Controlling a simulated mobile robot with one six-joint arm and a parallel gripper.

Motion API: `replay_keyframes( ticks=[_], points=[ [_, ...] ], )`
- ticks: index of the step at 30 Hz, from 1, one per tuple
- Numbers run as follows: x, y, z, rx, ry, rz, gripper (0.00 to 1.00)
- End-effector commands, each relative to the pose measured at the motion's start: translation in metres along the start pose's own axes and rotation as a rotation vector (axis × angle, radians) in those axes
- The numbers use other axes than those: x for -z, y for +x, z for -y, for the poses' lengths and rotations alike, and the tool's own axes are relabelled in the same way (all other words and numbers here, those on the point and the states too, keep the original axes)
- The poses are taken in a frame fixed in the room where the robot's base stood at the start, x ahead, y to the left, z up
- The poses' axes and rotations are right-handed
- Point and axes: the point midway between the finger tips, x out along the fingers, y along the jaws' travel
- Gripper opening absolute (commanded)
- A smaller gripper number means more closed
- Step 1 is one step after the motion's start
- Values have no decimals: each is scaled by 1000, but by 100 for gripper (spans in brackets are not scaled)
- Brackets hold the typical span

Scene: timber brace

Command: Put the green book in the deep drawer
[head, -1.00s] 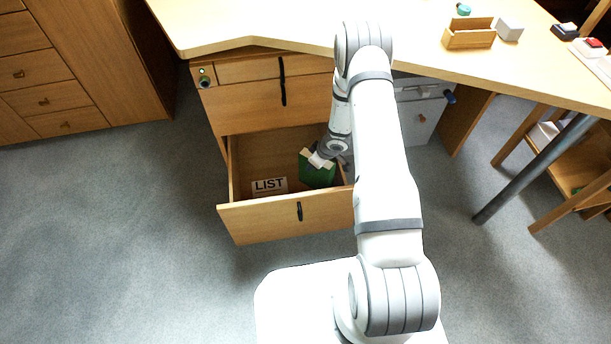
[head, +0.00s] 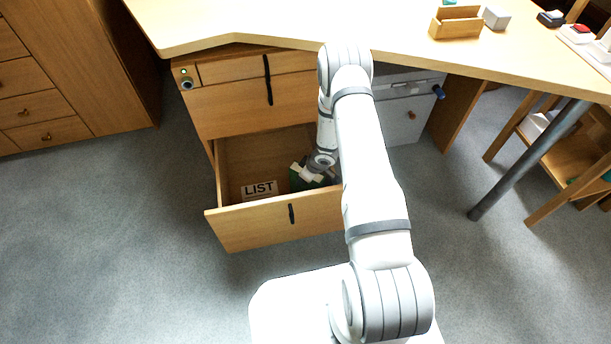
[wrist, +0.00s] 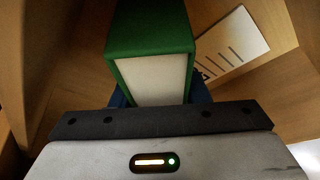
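The green book (head: 296,183) is inside the open deep drawer (head: 262,226), toward its right side, partly hidden by my gripper. In the wrist view the book (wrist: 150,38) shows its green cover and pale page edges, close in front of my gripper's palm. My gripper (head: 310,174) reaches down into the drawer and appears shut on the book. Its fingers are mostly hidden; blue parts show at both sides of the book near the palm. Whether the book touches the drawer floor cannot be told.
A white card marked LIST (head: 259,190) lies in the drawer, left of the book; it also shows in the wrist view (wrist: 232,45). The desk top (head: 230,22) overhangs the drawers. A wooden box (head: 456,23) stands on it.

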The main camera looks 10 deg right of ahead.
Motion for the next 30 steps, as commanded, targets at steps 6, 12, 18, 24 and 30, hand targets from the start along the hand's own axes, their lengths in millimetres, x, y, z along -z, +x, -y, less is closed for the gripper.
replay_keyframes(
  ticks=[6, 12, 18, 24, 30],
  points=[
    [0, 0, 0, 0, 1, 0, 58],
    [0, -1, 0, 0, 1, 0, 58],
    [2, -22, -2, -2, 3, -1, 58],
    [3, -66, -2, -3, 2, -1, 58],
    [2, -104, -1, -2, 3, 0, 58]
  ],
)
